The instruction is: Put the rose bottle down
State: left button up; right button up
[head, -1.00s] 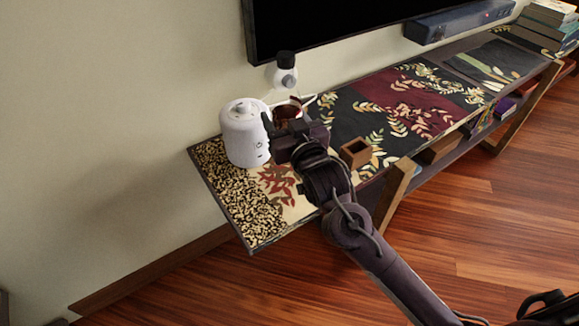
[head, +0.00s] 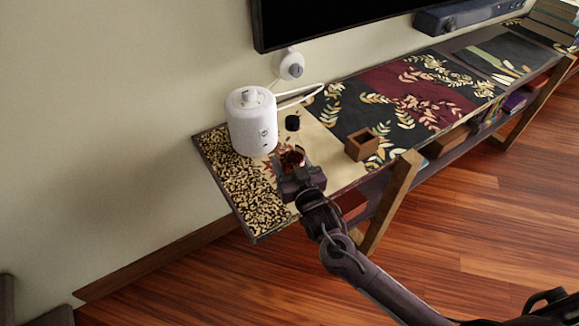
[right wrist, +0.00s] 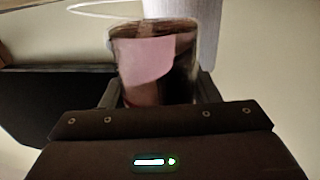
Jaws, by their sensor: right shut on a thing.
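In the right wrist view the pinkish bottle (right wrist: 155,65) sits between the two fingers. The bottle's base is hidden by the gripper, so I cannot tell if it touches the shelf top. My left gripper is not in view.
A white cylindrical device (head: 251,125) stands close behind and left of the bottle. A small wooden box (head: 361,144) stands to the right. A patterned runner (head: 405,100) covers the shelf top. A white plug (head: 291,65) with a cable is on the wall.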

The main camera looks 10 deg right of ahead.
jog(key=shift+f, duration=1)
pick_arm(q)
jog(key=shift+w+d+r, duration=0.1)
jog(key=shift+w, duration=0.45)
pick_arm(e)
jog(key=shift+f, duration=0.2)
jog(key=o, duration=1.1)
jog(key=shift+c, duration=0.2)
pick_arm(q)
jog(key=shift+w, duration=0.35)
pick_arm(e)
jog(key=shift+o, duration=1.2)
